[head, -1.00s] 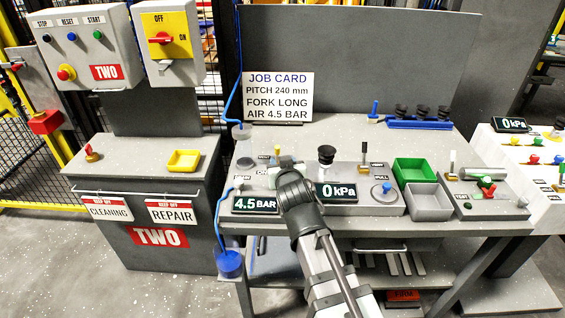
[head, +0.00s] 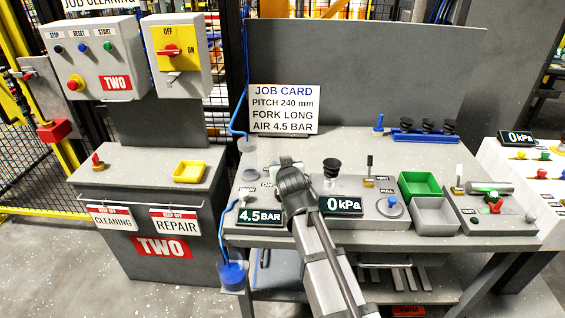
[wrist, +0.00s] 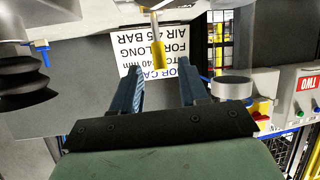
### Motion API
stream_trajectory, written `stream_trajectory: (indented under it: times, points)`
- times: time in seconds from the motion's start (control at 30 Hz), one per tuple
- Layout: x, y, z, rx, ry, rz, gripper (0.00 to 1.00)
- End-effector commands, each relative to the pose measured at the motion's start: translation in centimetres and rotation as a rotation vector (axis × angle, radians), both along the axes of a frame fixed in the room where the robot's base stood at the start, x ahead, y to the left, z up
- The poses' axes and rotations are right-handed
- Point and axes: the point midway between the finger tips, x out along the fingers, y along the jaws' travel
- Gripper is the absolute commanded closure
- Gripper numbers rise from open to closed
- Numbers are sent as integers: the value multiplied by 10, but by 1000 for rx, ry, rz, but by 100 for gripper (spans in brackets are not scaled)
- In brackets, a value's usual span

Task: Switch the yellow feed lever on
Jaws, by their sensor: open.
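In the wrist view a lever with a metal rod and a yellow end (wrist: 160,55) shows in the gap between the fingers, near their tips. It stands apart from both fingers; how deep it sits between them I cannot tell. My gripper (wrist: 161,72) is open and empty. In the head view my gripper (head: 290,164) is over the left part of the grey bench panel, between the 4.5 BAR display (head: 260,216) and the black suction cup (head: 332,167). My gripper and arm hide the lever there, and partly cover its ON label.
The suction cup, close to the gripper's right in the head view, also shows in the wrist view (wrist: 30,85). A clear cup with a blue hose (head: 248,146) stands at left. The job card (head: 284,110) is behind. Green bin (head: 420,184) and another lever (head: 369,170) are farther right.

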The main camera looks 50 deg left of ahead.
Motion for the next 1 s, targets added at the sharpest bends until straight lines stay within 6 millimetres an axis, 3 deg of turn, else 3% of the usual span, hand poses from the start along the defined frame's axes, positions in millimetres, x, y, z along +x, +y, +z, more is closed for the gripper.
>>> stream_trajectory:
  times: [0.1,0.3,0.8,1.0]
  points:
    - [13,18,-8,-2,1,0,56]
    - [25,34,-16,0,0,0,56]
    - [30,40,-21,0,0,0,56]
    - [29,40,-21,0,0,0,75]
